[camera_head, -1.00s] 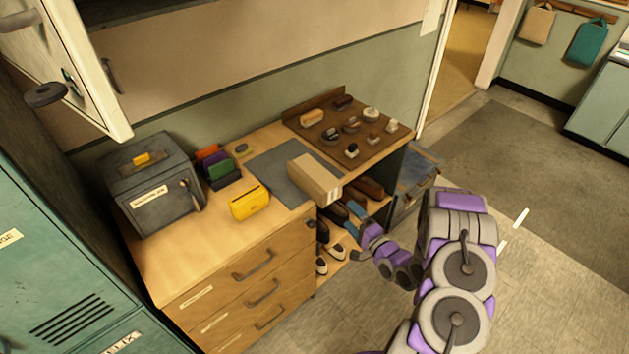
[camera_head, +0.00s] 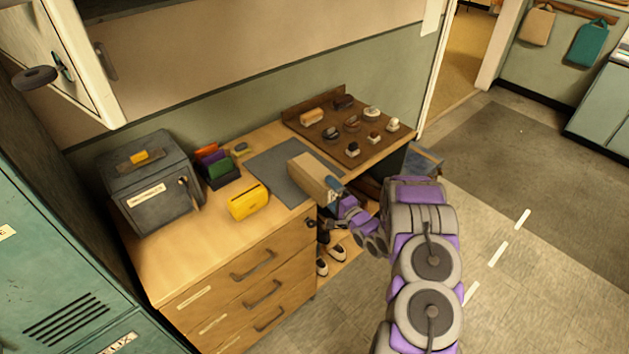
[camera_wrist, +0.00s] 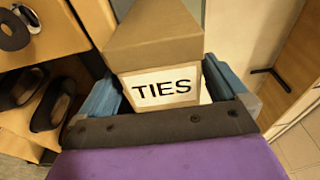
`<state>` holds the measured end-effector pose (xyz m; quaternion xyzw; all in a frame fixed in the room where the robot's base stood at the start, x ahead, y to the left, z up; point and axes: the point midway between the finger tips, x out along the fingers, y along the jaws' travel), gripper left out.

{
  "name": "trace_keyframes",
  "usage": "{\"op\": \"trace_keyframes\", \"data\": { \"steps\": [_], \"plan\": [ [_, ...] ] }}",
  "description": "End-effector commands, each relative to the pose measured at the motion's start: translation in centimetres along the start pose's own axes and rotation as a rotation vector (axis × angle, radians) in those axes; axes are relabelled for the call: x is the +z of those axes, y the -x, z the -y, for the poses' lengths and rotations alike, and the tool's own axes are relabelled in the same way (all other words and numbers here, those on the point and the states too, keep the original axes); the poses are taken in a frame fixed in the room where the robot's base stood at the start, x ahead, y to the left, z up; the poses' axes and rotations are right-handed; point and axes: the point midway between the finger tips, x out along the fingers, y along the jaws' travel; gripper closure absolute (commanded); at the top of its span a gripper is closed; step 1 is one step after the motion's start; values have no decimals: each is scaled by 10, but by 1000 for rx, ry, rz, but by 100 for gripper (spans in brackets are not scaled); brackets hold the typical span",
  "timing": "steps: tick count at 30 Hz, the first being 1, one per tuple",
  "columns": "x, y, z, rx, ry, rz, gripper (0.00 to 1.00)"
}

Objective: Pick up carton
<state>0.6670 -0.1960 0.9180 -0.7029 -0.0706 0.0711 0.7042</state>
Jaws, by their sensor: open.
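The carton (camera_head: 310,173) is a long tan box lying on the grey mat (camera_head: 272,172) on the wooden counter, its near end at the counter's front edge. In the wrist view the carton (camera_wrist: 155,40) shows its end with a white label reading "TIES". My gripper (camera_head: 333,190) is at that near end. In the wrist view the blue fingers of my gripper (camera_wrist: 165,95) are open, one on each side of the labelled end. I cannot tell whether either finger touches the carton.
A yellow box (camera_head: 248,201), a dark cash box (camera_head: 150,185) and a file holder (camera_head: 219,172) stand left on the counter. A brown board (camera_head: 340,132) with several small brushes and tins lies behind right. Shoes (camera_head: 335,255) sit on shelves below. A wall cabinet (camera_head: 60,50) hangs upper left.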

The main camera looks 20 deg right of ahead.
Motion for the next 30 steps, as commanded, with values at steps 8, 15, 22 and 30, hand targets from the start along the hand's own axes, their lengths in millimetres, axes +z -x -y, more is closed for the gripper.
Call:
{"op": "trace_keyframes", "data": {
  "steps": [8,15,22,30],
  "plan": [
    [0,-8,1,0,-1,-1,0],
    [0,-8,1,0,0,-1,21],
    [0,-8,0,1,-1,0,43],
    [0,-9,-1,2,-1,0,67]
  ]
}}
